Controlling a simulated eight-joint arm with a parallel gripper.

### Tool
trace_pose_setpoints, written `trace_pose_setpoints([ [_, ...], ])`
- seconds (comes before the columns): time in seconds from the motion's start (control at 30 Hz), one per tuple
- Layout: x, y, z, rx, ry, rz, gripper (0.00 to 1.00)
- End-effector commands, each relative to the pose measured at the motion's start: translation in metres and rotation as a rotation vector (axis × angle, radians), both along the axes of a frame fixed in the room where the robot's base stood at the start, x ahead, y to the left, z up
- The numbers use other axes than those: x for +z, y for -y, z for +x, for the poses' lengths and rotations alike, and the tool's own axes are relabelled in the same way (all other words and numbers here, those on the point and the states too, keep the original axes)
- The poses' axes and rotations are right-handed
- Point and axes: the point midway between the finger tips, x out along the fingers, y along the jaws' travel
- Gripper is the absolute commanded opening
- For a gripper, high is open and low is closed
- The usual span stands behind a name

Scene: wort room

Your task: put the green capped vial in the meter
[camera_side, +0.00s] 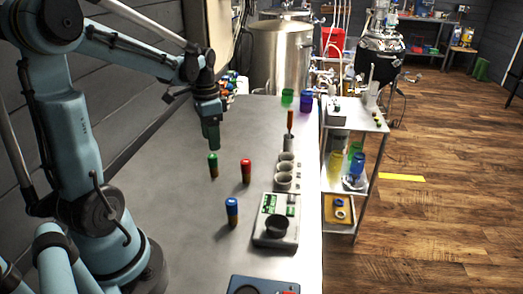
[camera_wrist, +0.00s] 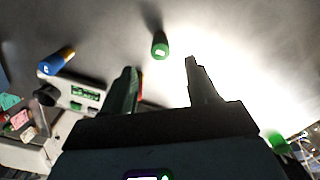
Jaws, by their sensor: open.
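The green capped vial (camera_side: 213,165) stands upright on the steel bench. My gripper (camera_side: 211,146) is open and empty just above it in the side view. In the wrist view the green cap (camera_wrist: 160,47) lies beyond and between the two spread fingers (camera_wrist: 162,82), apart from both. The meter (camera_side: 277,222) is a pale box with a green display and a dark round well (camera_side: 277,226), near the right edge of the bench. It also shows at the left of the wrist view (camera_wrist: 82,99).
A red capped vial (camera_side: 246,171) stands just right of the green one. A blue capped vial (camera_side: 232,212) stands nearer, left of the meter. Grey cups (camera_side: 284,178) line the right edge. A dark blue device (camera_side: 262,285) sits at the front. The bench's left middle is clear.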

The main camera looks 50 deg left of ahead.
Motion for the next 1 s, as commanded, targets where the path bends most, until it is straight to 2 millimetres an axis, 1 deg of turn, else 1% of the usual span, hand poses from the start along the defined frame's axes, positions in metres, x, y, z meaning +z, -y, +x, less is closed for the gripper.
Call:
trace_pose_setpoints([
  [0.03, -0.008, 0.000, 0.000, 0.000, 0.000, 0.000, 0.59],
  [0.13, -0.020, 0.000, 0.000, 0.000, 0.001, 0.001, 0.59],
  [0.23, -0.029, 0.000, 0.000, 0.000, 0.001, 0.001, 0.59],
  [0.47, -0.039, 0.000, 0.000, 0.000, 0.001, 0.001, 0.59],
  [0.8, -0.078, -0.001, -0.001, 0.000, 0.002, 0.002, 0.59],
  [1.0, -0.085, -0.001, -0.002, 0.000, 0.004, 0.002, 0.59],
])
